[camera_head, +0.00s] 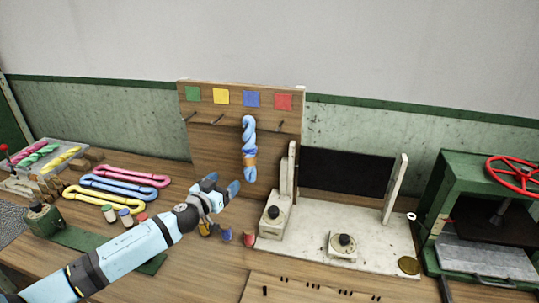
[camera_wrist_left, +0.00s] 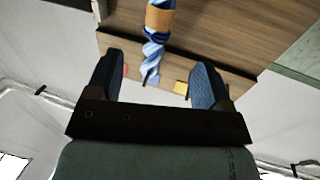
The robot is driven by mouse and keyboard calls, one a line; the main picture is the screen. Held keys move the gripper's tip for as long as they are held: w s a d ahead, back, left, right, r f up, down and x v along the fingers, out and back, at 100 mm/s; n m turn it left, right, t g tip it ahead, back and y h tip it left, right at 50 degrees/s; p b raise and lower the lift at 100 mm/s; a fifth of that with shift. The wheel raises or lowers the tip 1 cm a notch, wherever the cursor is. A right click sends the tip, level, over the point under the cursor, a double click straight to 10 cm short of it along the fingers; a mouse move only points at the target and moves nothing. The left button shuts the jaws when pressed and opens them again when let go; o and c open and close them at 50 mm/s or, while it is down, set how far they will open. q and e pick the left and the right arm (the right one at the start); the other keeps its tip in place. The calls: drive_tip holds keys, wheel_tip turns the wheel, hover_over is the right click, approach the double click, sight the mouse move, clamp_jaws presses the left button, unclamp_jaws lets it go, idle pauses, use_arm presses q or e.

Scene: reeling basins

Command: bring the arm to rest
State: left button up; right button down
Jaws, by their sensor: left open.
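My left gripper (camera_head: 221,187) is in front of the wooden peg board, just left of and below a twisted blue skein. In the left wrist view the gripper (camera_wrist_left: 158,84) is open, with nothing between its fingers. The blue skein (camera_head: 249,140) with an orange-brown band hangs from a peg on the wooden board (camera_head: 212,150). It also shows in the left wrist view (camera_wrist_left: 155,45), ahead of the fingers and apart from them. My right gripper is in neither view.
Pink, blue and yellow skeins (camera_head: 117,188) lie on the table at left, beside small capped jars (camera_head: 125,217). A white stand with a dark panel (camera_head: 345,172) stands right of the board. A green press with a red wheel (camera_head: 514,174) is far right.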

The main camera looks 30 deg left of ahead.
use_arm(q)
drive_tip(key=s+d+f+n+g+y, duration=0.1)
drive_tip(key=s+d+f+g+y, duration=0.25)
drive_tip(key=s, duration=0.55)
drive_tip(key=s+d+f+n+g, duration=0.1)
drive_tip(key=s+d+f+g, duration=0.2)
drive_tip(key=s+d+f, duration=0.35)
drive_tip(key=s+d+m+g+h, duration=0.1)
drive_tip(key=s+d+g, duration=0.2)
drive_tip(key=s, duration=0.4)
drive_tip(key=s+d+r+m+g+h, duration=0.1)
drive_tip(key=s+d+m+g, duration=0.15)
drive_tip(key=s, duration=0.45)
drive_tip(key=s+d+g+h, duration=0.1)
drive_tip(key=s+d+g, duration=0.15)
drive_tip(key=s, duration=0.35)
drive_tip(key=w+d+f+m+t+h+p, duration=0.1)
drive_tip(key=w+d+f+t+h+p, duration=0.2)
drive_tip(key=w+d+f+t, duration=0.3)
drive_tip(key=shift+d+f+t+p, duration=0.4)
drive_tip(key=shift+d+f+t, duration=0.35)
drive_tip(key=shift+f, duration=1.15)
drive_tip(key=shift+a, duration=0.1)
